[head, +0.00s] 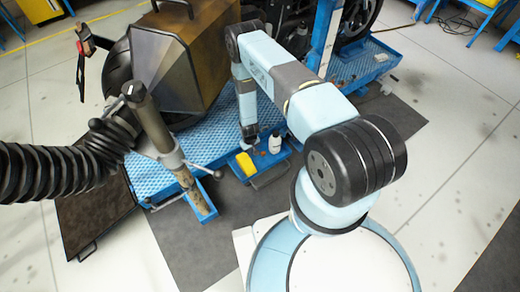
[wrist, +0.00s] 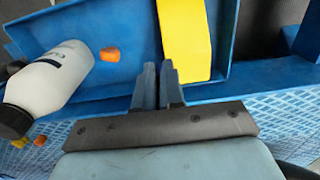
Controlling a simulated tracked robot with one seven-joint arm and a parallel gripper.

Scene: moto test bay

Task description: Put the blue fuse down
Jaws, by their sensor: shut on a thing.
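My gripper (wrist: 158,82) reaches over the near edge of a blue tray (wrist: 92,92) in the wrist view, its fingers close together. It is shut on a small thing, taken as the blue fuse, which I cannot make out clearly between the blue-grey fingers. In the head view my gripper (head: 250,139) is at the back edge of the tray. I cannot tell whether the held thing touches the tray.
A yellow block (wrist: 186,38) lies in the tray just beyond my fingers. Another orange piece (wrist: 40,140) is on the blue lattice surface (wrist: 275,112).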

